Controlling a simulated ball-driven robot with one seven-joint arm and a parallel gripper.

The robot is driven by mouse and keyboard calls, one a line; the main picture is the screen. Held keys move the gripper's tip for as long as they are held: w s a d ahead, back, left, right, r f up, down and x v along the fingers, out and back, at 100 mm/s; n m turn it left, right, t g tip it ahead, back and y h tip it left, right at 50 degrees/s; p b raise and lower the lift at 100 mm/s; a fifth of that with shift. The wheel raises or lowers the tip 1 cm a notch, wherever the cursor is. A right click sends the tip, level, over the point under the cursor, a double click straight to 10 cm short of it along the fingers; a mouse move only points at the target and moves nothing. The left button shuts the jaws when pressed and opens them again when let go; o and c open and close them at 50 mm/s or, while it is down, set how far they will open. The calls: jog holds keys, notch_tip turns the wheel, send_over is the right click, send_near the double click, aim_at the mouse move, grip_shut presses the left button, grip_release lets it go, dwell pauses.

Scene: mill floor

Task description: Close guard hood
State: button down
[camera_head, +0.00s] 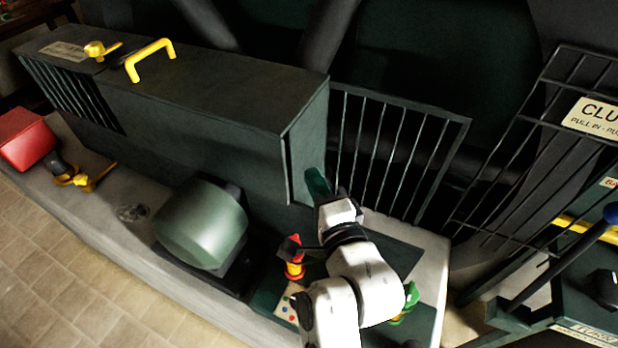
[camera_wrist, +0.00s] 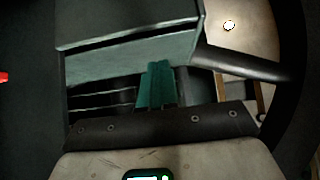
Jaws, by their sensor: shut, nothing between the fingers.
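The guard hood (camera_head: 215,92) is a long dark grey-green box cover with a yellow handle (camera_head: 150,58) on top. It spans the left and middle of the head view. Its right end panel faces my arm; that end also seems to show in the wrist view (camera_wrist: 130,55). My gripper (camera_head: 316,178) is at the hood's right end, with its teal fingers together and empty. The fingers show in the wrist view (camera_wrist: 156,82), overlapping the panel's lower edge. I cannot tell whether they touch it. My wrist hides part of the machine below.
A rounded green motor housing (camera_head: 202,224) stands in front of the hood. A red-and-yellow button post (camera_head: 293,262) is beside my arm. A barred guard (camera_head: 392,150) stands behind it, and a mesh panel with a sign (camera_head: 592,118) is at right. Tiled floor is clear at lower left.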

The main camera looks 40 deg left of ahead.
jog(key=b+v, duration=0.1)
jog(key=v, duration=0.8)
jog(key=shift+b, duration=0.4)
